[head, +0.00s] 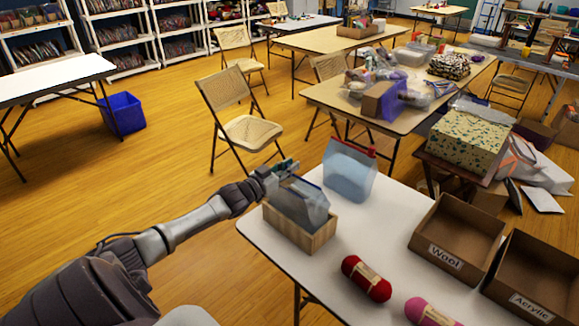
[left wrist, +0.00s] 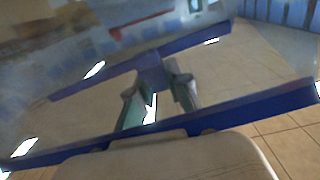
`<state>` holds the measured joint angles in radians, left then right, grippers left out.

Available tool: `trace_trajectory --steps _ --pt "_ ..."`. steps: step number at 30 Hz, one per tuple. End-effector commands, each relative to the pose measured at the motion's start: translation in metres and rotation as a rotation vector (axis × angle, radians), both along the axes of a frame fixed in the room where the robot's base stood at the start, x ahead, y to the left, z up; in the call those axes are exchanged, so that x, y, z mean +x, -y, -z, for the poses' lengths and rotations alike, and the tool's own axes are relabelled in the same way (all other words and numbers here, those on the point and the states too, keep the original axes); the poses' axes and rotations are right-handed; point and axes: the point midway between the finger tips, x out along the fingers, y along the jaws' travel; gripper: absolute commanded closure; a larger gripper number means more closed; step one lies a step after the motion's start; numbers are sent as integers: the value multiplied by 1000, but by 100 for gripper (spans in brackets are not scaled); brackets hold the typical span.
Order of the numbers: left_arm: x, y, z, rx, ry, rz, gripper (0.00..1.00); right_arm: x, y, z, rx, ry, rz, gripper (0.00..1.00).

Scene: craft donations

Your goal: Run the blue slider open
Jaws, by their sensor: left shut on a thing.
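A clear bag (head: 298,206) with a blue top edge stands upright in a small wooden box (head: 310,241) on the white table's near left corner. My left gripper (head: 276,176) is at the left end of that top edge. In the left wrist view, my left gripper's fingertips (left wrist: 158,86) are closed on the blue slider (left wrist: 150,72), which sits at a blue band (left wrist: 197,45). A second blue band (left wrist: 240,110) crosses lower down. I cannot tell how far the bag's mouth is open. My right gripper is not in view.
A second clear bag (head: 349,172) with a red slider (head: 371,152) stands close behind. Red yarn (head: 366,279), pink yarn (head: 428,312) and open boxes labelled Wool (head: 444,257) and Acrylic (head: 530,306) are to the right on the white table (head: 393,214). A folding chair (head: 247,128) stands behind.

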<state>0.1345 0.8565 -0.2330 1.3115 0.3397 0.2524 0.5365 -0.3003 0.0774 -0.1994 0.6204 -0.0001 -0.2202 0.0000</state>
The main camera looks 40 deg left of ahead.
Motion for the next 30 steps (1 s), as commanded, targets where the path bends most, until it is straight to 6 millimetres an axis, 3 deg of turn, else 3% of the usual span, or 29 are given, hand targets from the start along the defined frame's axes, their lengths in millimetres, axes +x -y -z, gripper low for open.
trace_trajectory --steps 1,17,18,24,30 --pt "-3 -2 11 5 -25 -8 100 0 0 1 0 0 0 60" --pt "-3 -2 12 4 -26 -7 100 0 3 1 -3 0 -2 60" --pt "-3 -2 12 4 -26 -7 81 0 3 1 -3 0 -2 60" --pt "-2 -2 10 4 -21 -7 50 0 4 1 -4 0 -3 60" --pt "-2 -2 8 3 -16 -6 50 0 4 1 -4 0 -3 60"
